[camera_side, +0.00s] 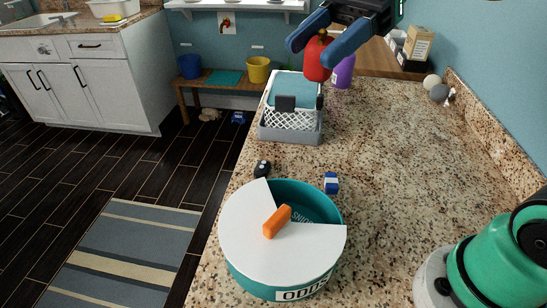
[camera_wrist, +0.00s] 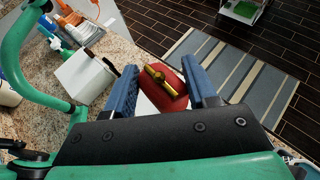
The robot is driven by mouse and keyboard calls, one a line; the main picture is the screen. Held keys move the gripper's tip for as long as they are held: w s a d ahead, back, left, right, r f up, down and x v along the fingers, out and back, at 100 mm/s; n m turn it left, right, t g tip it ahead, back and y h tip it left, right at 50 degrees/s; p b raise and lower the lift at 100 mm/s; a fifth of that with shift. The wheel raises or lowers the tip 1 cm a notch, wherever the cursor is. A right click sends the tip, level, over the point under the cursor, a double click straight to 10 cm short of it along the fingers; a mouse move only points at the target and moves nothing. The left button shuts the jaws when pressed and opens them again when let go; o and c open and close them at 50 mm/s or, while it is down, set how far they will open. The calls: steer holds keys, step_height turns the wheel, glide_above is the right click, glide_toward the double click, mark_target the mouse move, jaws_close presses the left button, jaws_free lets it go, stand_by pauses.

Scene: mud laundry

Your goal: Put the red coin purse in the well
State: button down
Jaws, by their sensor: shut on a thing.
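My gripper (camera_side: 314,50) is shut on the red coin purse (camera_side: 317,60) and holds it in the air at the back of the counter, by the basket. The wrist view shows the purse (camera_wrist: 168,92) between the two blue fingers (camera_wrist: 162,90), with its gold clasp towards the camera. A round teal tub (camera_side: 255,280) marked "ODDS" stands at the counter's front. Its white lid (camera_side: 250,220) has an orange handle (camera_side: 277,221) and leaves a wedge-shaped opening (camera_side: 305,203) at the back right. This opening looks like the well. The purse is far behind it and higher.
A grey and white basket (camera_side: 290,133) with teal cloth (camera_side: 290,90) stands between purse and tub. A purple bottle (camera_side: 343,73) is just right of the purse. A black fob (camera_side: 262,168) and a blue-white item (camera_side: 331,183) lie behind the tub. The counter's right middle is clear.

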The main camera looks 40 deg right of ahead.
step_height(320, 180, down, 20)
steer(key=shift+r, duration=0.15)
stand_by(0.6)
steer(key=shift+f, duration=0.25)
steer(key=shift+f, duration=0.35)
steer(key=shift+c, duration=1.3)
jaws_free()
